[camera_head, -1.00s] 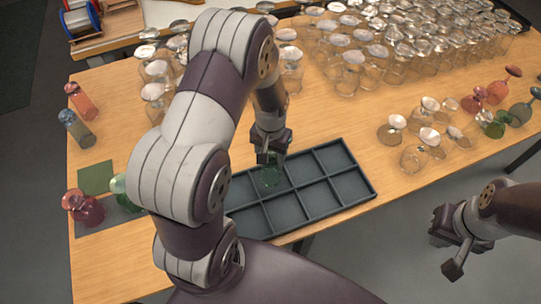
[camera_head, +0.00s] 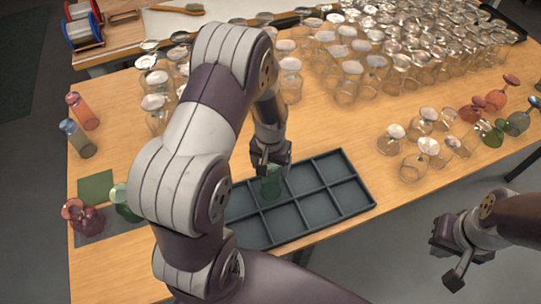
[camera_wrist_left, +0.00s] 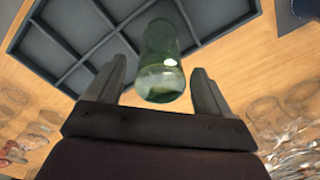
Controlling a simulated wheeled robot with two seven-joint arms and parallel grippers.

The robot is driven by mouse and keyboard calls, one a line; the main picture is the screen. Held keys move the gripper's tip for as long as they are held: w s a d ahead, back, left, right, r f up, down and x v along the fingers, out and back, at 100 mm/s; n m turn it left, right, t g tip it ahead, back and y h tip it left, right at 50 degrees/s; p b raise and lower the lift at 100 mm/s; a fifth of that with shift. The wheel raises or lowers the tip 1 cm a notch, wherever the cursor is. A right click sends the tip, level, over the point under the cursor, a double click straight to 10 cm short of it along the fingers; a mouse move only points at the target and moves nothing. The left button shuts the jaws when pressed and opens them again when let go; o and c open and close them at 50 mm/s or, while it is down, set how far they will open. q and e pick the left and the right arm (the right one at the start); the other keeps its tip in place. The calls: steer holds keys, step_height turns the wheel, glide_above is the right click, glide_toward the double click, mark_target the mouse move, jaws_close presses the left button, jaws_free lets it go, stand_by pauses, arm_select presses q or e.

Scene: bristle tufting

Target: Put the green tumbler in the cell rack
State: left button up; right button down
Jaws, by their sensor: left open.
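The green tumbler (camera_head: 270,187) stands in a back-row cell of the dark cell rack (camera_head: 340,155), left of the rack's middle. In the left wrist view, the tumbler (camera_wrist_left: 161,50) shows between the two fingers, with a gap on each side. My left gripper (camera_head: 271,165) is open, just above the tumbler and around its upper end. The wrist view also shows the rack (camera_wrist_left: 90,22) behind it. The other rack cells in view look empty; the rack's left end is partly hidden by my left arm. My right gripper (camera_head: 446,262) is open and empty, off the table's front edge.
Many clear glasses (camera_head: 400,50) crowd the back of the table (camera_head: 330,120). Clear and coloured glasses (camera_head: 430,148) stand at the right.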

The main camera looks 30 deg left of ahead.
arm_select(q)
step_height(320, 180, up, 11)
steer(key=s+d+r+m+t, duration=0.1)
steer(key=s+d, duration=0.4)
steer(key=s, duration=0.4)
steer(key=shift+d+r+b, duration=0.15)
steer(key=shift+d+b, duration=0.05)
steer(key=shift+b, duration=0.25)
stand_by(0.3)
